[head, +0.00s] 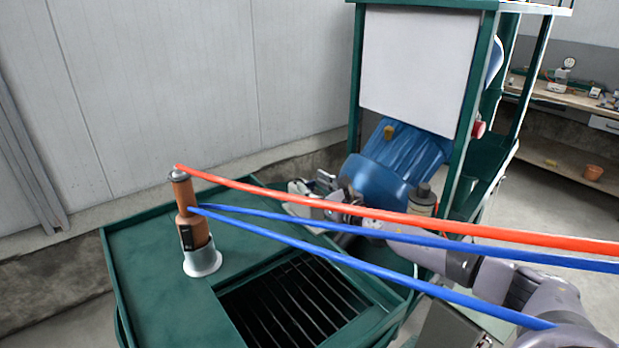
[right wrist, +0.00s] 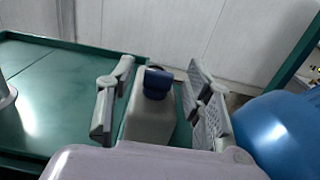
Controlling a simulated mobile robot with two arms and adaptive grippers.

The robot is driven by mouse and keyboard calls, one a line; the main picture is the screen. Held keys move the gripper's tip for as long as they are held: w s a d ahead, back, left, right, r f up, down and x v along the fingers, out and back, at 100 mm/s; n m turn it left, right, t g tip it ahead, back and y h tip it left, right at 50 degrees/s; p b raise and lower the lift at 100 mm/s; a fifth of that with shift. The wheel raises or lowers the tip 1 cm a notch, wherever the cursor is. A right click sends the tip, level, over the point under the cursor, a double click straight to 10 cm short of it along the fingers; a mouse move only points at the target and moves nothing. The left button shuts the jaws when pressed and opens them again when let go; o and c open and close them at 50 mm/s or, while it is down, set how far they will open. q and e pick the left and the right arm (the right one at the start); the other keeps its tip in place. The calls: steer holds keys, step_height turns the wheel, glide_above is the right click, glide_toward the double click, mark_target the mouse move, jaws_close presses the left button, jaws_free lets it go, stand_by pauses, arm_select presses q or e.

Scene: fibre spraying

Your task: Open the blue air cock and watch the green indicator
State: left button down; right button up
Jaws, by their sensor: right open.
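The blue air cock (right wrist: 157,82) shows in the right wrist view as a dark blue knob on a grey block (right wrist: 150,120). My right gripper (right wrist: 160,75) is open, with one finger on each side of the knob and visible gaps to both. In the head view my right gripper (head: 312,190) is beyond the green table's far right part, beside the blue machine. I cannot make out the cock there. I see no green indicator in either view. My left gripper is not in view.
An orange and black tool (head: 188,220) stands in a light holder on the green table (head: 150,270). One red hose (head: 350,202) and two blue hoses (head: 380,272) cross towards the right. A large blue machine (head: 385,170) stands close to my right arm; it also shows in the right wrist view (right wrist: 280,130).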

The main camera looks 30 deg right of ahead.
steer(key=shift+w+a, duration=0.1)
steer(key=shift+w, duration=1)
steer(key=shift+c, duration=0.3)
jaws_close()
